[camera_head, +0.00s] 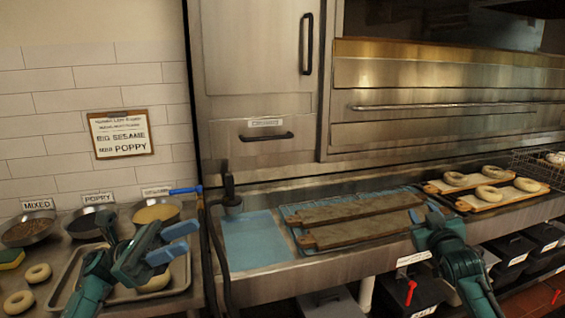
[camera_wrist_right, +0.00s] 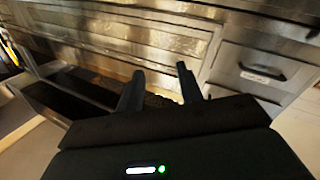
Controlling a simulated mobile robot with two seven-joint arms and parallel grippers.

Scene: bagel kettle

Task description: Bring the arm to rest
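My left gripper (camera_head: 173,242) is at the lower left of the head view, above a metal tray (camera_head: 65,284). Its two blue fingertips stand apart with nothing between them. A bagel (camera_head: 155,281) lies on the tray just below the fingers, partly hidden by them. My right gripper (camera_head: 425,213) is at the right of the head view, by the near right end of the wooden boards. In the right wrist view its two dark fingers (camera_wrist_right: 158,88) are spread, with nothing held between them.
Bowls of mixed (camera_head: 27,230), poppy (camera_head: 86,222) and sesame (camera_head: 157,212) toppings line the left wall. Two wooden boards (camera_head: 361,207) lie on a rack beside a blue surface (camera_head: 254,241). Bagels (camera_head: 489,193) sit on boards at the right. Dark bins (camera_head: 511,251) stand below the counter.

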